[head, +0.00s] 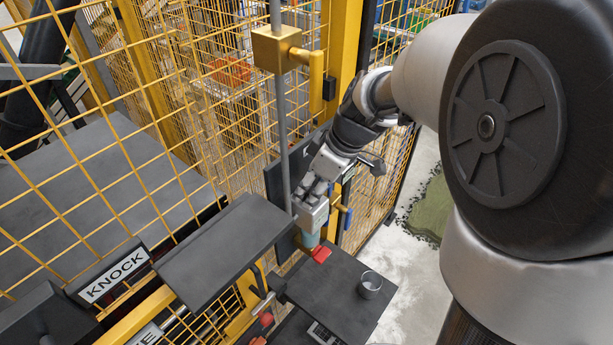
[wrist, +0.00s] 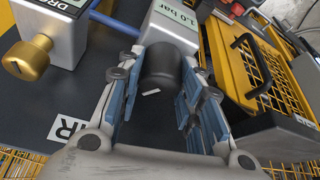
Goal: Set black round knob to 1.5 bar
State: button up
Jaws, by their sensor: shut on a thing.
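The black round knob (wrist: 168,66) sits between the blue-padded fingers of my gripper (wrist: 158,80) in the wrist view, and the fingers are shut on it. A short white mark shows on the knob's near face. Behind it is the light grey regulator body (wrist: 172,22), with a green label reading 1.0 bar. In the head view my gripper (head: 310,190) is at the grey regulator body (head: 312,213), beside the yellow fence post. There the fingers and housing hide the knob.
A brass knob (wrist: 27,62) on another grey block stands left in the wrist view. A yellow guard with a black handle (wrist: 253,65) is at right. In the head view, a dark shelf (head: 225,250), a vertical grey pipe (head: 280,120) and a metal cup (head: 369,285) are close by.

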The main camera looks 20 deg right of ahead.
jog(key=m+t, duration=0.1)
jog(key=m, duration=0.2)
jog(key=shift+h+b, duration=0.3)
jog(key=shift+h, duration=0.1)
jog(key=shift+m+h+p, duration=0.4)
jog(key=shift+m+h, duration=0.1)
jog(key=shift+m, duration=0.9)
jog(key=shift+t, duration=0.3)
jog(key=o, duration=1.1)
jog(key=shift+c, duration=0.2)
jog(key=a+v, duration=0.1)
jog(key=v, duration=0.6)
jog(key=shift+d+r, duration=0.25)
jog(key=shift+d, duration=0.2)
